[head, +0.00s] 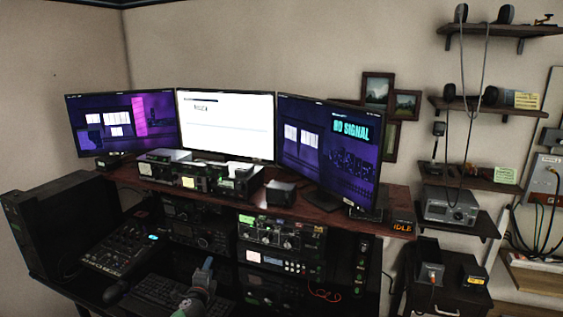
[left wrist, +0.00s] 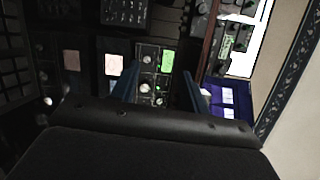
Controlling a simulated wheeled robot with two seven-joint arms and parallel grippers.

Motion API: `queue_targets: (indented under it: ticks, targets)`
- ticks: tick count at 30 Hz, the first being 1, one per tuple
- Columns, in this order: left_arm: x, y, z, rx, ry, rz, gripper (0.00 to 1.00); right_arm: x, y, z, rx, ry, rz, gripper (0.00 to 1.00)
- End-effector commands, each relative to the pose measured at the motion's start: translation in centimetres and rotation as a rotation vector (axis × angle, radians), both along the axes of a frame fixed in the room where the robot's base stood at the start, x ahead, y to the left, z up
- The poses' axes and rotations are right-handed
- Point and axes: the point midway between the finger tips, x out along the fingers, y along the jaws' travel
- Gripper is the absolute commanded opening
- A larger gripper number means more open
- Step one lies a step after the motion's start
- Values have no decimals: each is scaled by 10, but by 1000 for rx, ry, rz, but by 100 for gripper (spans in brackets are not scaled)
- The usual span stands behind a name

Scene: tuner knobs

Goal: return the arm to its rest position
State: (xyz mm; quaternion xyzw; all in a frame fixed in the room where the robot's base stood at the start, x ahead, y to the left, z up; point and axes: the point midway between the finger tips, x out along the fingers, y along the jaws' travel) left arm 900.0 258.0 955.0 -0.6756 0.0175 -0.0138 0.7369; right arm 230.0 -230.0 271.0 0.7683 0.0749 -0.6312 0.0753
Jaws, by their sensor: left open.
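My left gripper (head: 207,266) shows low in the head view, in front of the desk equipment, with its blue fingers pointing up and away. In the left wrist view the left gripper (left wrist: 160,87) has its two blue fingers well apart, with nothing held between them. The tuner unit (head: 282,234), with several knobs and a green display, stands on the desk to the right of the gripper in the head view. A panel with pale knobs and a green display (left wrist: 168,60) shows beyond the fingers in the left wrist view. My right gripper is not in view.
A keyboard (head: 165,293) and a mixer (head: 122,248) lie on the desk around and left of the gripper. A shelf (head: 310,212) carries three monitors (head: 225,125). A dark computer case (head: 62,217) stands at left. Wall shelves (head: 480,187) are at right.

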Motion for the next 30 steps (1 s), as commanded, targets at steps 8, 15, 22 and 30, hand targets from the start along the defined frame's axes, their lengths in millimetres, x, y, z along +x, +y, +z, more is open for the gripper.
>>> queue_targets:
  ticks: [8,15,22,30]
  targets:
    - [-98,-17,-46,-349,170,175,45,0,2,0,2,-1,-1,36]
    - [-191,-22,-80,-621,349,343,45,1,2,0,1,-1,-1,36]
    - [-290,-27,-103,-849,536,511,45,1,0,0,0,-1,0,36]
    - [-411,-34,-111,-1070,766,714,45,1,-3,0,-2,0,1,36]
